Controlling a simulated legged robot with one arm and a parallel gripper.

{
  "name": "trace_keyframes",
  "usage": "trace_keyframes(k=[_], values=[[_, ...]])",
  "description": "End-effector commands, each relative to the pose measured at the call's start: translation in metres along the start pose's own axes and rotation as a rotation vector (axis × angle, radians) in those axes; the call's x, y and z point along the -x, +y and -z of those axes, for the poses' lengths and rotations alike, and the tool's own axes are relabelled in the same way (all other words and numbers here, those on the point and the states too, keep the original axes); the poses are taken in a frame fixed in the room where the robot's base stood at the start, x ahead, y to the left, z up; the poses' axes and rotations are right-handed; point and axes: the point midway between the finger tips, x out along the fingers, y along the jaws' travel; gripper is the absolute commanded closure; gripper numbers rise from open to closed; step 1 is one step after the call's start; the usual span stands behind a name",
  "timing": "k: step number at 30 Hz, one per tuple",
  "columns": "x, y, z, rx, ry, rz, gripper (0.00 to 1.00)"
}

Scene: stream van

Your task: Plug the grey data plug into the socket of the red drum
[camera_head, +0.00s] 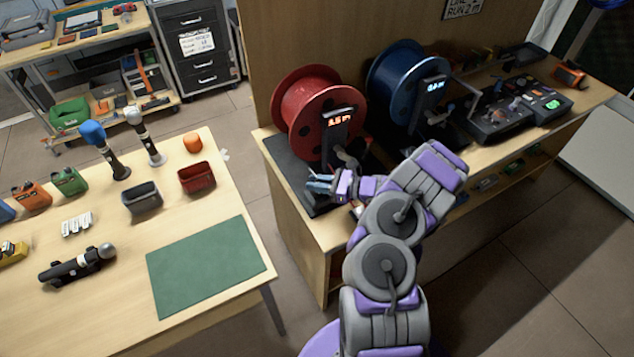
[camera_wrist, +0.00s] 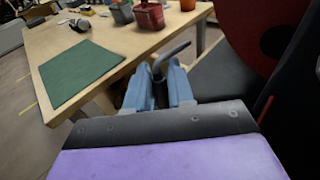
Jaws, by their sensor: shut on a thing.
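The red drum (camera_head: 305,100) stands upright on a dark base at the near left end of the wooden bench. A black post with a red lit display (camera_head: 341,117) is in front of it. Its edge also fills the top right of the wrist view (camera_wrist: 240,25). My gripper (camera_head: 319,186) is low beside the drum's base, fingers pointing left. In the wrist view its blue fingers (camera_wrist: 159,85) are shut on a small dark grey piece with a bent, cable-like end, apparently the grey data plug (camera_wrist: 160,64). Most of it is hidden between the fingers. I cannot make out the socket.
A blue drum (camera_head: 392,80) stands right of the red one, with black consoles (camera_head: 505,115) beyond. A separate table at left holds a green mat (camera_head: 205,268), grey bin (camera_head: 142,200), red bin (camera_head: 196,178) and microphones. A floor gap separates table and bench.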

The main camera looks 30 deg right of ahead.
Motion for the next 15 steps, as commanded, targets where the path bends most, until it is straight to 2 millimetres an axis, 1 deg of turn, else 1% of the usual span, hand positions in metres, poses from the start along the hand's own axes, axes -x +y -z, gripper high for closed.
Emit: trace_keyframes(k=[9,10,15], values=[[-0.0010,-0.0001,0.0069,0.000,0.000,0.000,1.00],[-0.0008,-0.0001,0.0065,0.000,0.000,0.000,0.75],[-0.0006,-0.0001,0.0060,0.000,0.000,0.000,0.59]])
